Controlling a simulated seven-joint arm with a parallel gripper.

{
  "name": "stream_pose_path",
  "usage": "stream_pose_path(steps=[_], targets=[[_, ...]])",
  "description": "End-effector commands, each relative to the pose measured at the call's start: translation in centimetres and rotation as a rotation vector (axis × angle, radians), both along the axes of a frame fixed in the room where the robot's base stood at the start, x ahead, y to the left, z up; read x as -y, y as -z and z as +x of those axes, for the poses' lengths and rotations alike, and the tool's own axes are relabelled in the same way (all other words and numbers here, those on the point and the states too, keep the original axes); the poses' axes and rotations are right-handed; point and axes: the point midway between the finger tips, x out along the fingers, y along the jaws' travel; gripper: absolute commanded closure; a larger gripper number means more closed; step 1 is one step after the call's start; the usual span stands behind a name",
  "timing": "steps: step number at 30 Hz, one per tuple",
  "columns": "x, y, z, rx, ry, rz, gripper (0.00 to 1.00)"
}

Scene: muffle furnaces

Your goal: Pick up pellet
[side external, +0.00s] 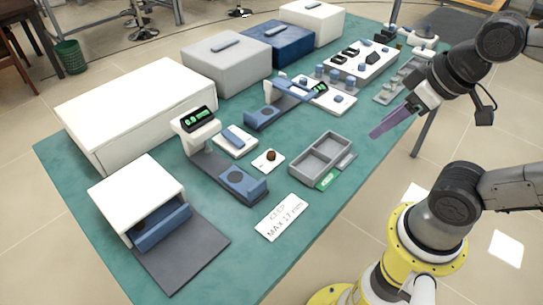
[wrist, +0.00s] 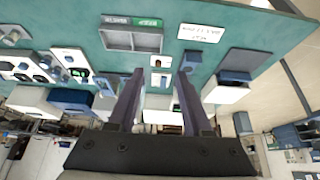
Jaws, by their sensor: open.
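The pellet (side external: 271,155) looks like a small dark brown round piece. It sits on a small white square card (side external: 262,164) on the green table, between a blue-and-grey instrument and a grey tray. In the wrist view the small white card (wrist: 161,61) shows just beyond and between the fingertips, and the pellet is too small to make out clearly. My gripper (side external: 375,133) is open and empty, with purple-grey fingers, raised over the right edge of the table, well right of and above the pellet. In the wrist view both fingers of my gripper (wrist: 160,74) stand apart.
A two-compartment grey tray (side external: 318,152) with a green label lies right of the pellet. A paper sign reading "KEEP MAX 17 mm" (side external: 281,217) lies in front. An instrument with a green display (side external: 200,125) and an open furnace (side external: 140,200) stand left. White and blue boxes line the back.

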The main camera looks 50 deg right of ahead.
Motion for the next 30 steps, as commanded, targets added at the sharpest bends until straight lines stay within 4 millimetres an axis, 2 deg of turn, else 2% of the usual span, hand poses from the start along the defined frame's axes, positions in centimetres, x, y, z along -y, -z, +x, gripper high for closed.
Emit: stream_pose_path(steps=[11, 15, 25, 28, 30], targets=[[0.00, 0.00, 0.00, 0.000, 0.000, 0.000, 0.50], [0.00, 0.00, 0.00, 0.000, 0.000, 0.000, 0.31], [0.00, -0.01, 0.00, 0.000, -0.019, -0.010, 0.31], [0.00, 0.02, -0.06, -0.003, -0.102, -0.055, 0.31], [0.00, -0.69, 0.24, 0.010, -0.207, -0.112, 0.31]])
